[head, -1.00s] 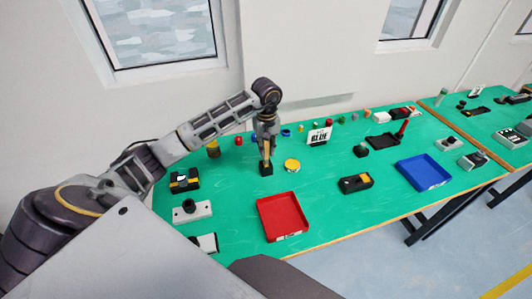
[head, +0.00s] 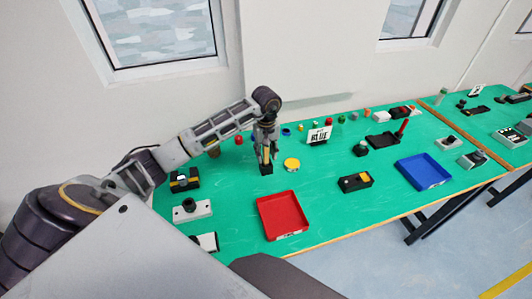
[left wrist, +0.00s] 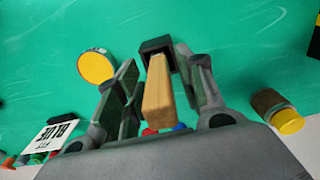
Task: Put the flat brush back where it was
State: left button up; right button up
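The flat brush shows as a wooden handle (left wrist: 158,95) in the left wrist view, standing up from a small black holder (left wrist: 156,45). Its lower end is hidden in the holder. In the head view the black holder (head: 266,169) stands on the green table, left of the yellow round lid. My left gripper (head: 266,155) is right over the holder, with its fingers on either side of the handle. In the left wrist view my left gripper (left wrist: 160,85) is open, with gaps between both fingers and the handle. My right gripper is out of view.
A yellow-topped tin (head: 292,165) is close on the right. A red tray (head: 283,215) is in front, and a blue tray (head: 424,172) is farther right. A "BLUE" sign (head: 319,135) stands behind. A brown jar with a yellow lid (left wrist: 283,112) is nearby.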

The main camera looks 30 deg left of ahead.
pick_arm(q)
jog(key=shift+r, duration=0.2)
dwell(0.3)
notch_tip(320, 180, up, 8)
jog(key=shift+r+b, duration=0.1)
jog(key=shift+b, duration=0.5)
jog(key=shift+r, duration=1.85)
